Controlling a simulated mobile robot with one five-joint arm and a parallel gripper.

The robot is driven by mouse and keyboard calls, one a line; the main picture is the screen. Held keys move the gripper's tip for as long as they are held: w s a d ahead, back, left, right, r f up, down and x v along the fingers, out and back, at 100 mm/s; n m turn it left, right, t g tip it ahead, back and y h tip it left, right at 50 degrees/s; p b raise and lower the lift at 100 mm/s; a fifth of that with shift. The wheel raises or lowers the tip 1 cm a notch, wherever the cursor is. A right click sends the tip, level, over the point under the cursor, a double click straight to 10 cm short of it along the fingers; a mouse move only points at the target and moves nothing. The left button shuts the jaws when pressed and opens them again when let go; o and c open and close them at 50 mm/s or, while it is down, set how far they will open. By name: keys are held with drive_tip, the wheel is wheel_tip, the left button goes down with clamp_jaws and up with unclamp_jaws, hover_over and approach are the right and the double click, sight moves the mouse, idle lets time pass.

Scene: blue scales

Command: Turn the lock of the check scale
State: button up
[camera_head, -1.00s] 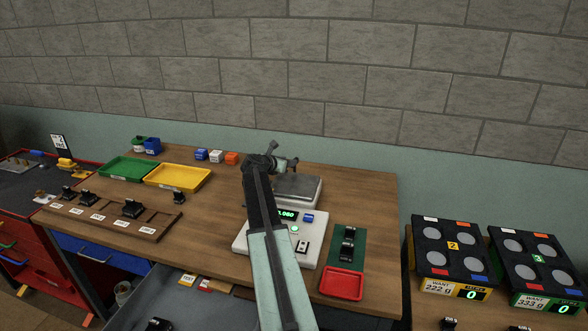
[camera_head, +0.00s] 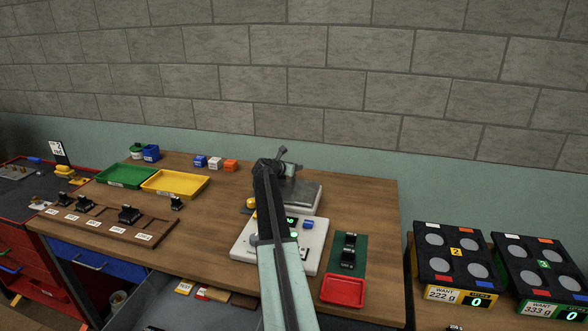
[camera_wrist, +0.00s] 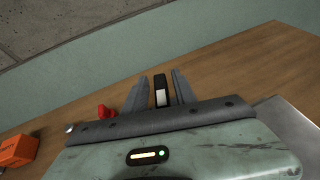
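The check scale has a white body (camera_head: 242,253) and a grey metal plate (camera_head: 303,198), which also shows at the right of the wrist view (camera_wrist: 285,122). My arm crosses in front and hides part of its display and body. My gripper (camera_head: 290,160) is above the back of the plate. In the wrist view my gripper (camera_wrist: 162,88) has its fingers apart, with a small black-and-white piece (camera_wrist: 161,92) in line with the gap. I cannot tell whether that piece is between the fingers or beyond them. A red piece (camera_wrist: 105,111) is left of the fingers. Which piece is the lock is unclear.
Small blue, white and orange blocks (camera_head: 231,165) stand at the back of the wooden table. Yellow (camera_head: 175,193) and green trays lie left. A green mat with black weights and a red tray (camera_head: 343,301) are right of the scale. A yellow piece (camera_head: 250,203) shows beside my arm.

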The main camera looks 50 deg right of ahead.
clamp_jaws()
drive_tip(key=shift+s+n+t, duration=0.25)
drive_tip(key=shift+n+t, duration=0.45)
drive_tip(key=shift+t, duration=0.1)
drive_tip(key=shift+w+n+t+y, duration=0.15)
drive_tip(key=shift+n+t+y, duration=0.25)
drive_tip(key=shift+n+t, duration=0.6)
drive_tip(key=shift+o, duration=1.6)
unclamp_jaws()
drive_tip(key=p+v, duration=0.3)
drive_tip(key=v, duration=0.5)
drive_tip(key=shift+d, duration=0.2)
